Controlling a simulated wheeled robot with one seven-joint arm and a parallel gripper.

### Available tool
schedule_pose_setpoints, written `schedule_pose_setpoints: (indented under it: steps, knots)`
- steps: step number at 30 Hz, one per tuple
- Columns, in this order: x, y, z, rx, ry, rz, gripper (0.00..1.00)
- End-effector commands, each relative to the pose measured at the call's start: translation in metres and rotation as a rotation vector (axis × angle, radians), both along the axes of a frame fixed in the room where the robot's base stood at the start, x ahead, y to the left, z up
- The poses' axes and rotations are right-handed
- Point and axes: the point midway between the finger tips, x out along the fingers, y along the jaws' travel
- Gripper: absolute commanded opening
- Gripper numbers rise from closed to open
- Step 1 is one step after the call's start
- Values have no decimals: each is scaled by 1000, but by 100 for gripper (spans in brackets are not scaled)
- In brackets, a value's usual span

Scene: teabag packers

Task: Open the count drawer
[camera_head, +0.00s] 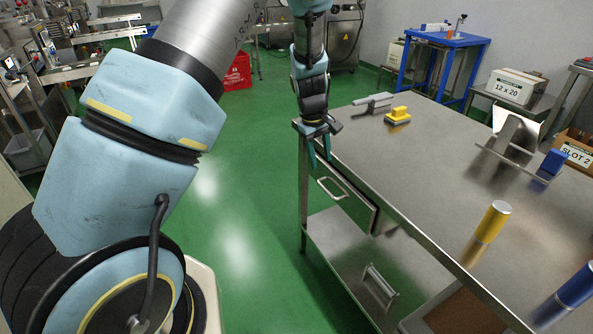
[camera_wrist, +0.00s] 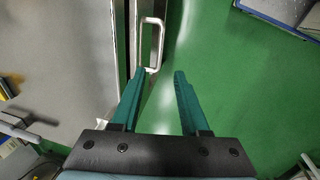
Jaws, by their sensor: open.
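A metal drawer front (camera_head: 358,208) with a bar handle (camera_head: 333,187) sits under the edge of the steel table, at its far left end. It looks closed, close to the table edge, and I see no label on it. My gripper (camera_head: 318,152) is open and points down just above and beyond the handle. In the wrist view the handle (camera_wrist: 151,42) shows ahead of my open gripper (camera_wrist: 160,74), nearer the left finger's tip. The fingers are empty, and I cannot tell whether the left one touches the handle.
The steel table (camera_head: 440,165) carries a yellow block (camera_head: 398,114), a metal tool (camera_head: 373,103), a yellow cylinder (camera_head: 493,222) and a blue cylinder (camera_head: 580,286). A lower shelf (camera_head: 335,240) holds another handled metal item (camera_head: 380,280). The green floor (camera_head: 235,200) beside the drawer is clear.

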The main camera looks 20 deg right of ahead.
Motion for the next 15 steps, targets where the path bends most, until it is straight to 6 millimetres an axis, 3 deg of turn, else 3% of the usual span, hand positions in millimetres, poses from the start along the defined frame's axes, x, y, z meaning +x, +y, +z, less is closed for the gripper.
schedule_pose_setpoints:
  steps: [5,15]
  knots:
    - [0,-6,-14,0,4,2,45]
    - [2,-16,-74,1,4,2,45]
